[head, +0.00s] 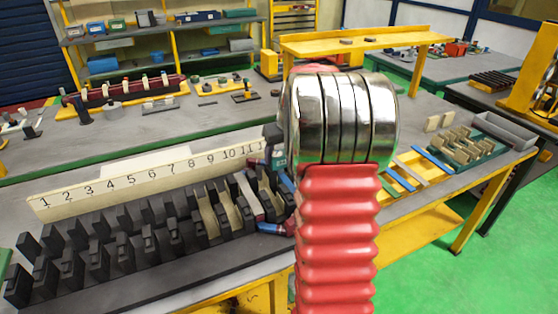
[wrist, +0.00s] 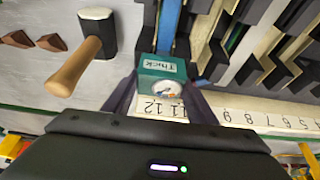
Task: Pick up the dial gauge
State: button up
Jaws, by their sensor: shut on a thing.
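The dial gauge (wrist: 162,76) is a small teal block with a white label reading "Thick" and a round white dial. It sits between the two dark fingers of my gripper (wrist: 161,98) in the wrist view, and the gripper is shut on it. In the head view a teal bit of the gauge (head: 278,158) shows just left of my arm, by the high-number end of the number strip. My arm hides most of that spot. I cannot tell whether the gauge touches the bench or is held just above it.
The number strip (head: 150,180) stands behind rows of black slotted blocks (head: 110,240). In the wrist view a mallet (wrist: 76,68) with a wooden handle lies left of the gauge, with brown wedges (wrist: 50,42) beyond it. A green rack (head: 480,150) stands on the right.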

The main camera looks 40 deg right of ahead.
jog(key=c, duration=0.3)
notch_tip(320, 180, up, 10)
jog(key=shift+r, duration=0.1)
dwell(0.6)
dwell(0.5)
notch_tip(320, 180, up, 4)
jog(key=r, duration=0.1)
send_over(279, 153)
dwell(0.9)
jog(key=shift+s+f, duration=0.1)
jog(key=shift+s, duration=0.05)
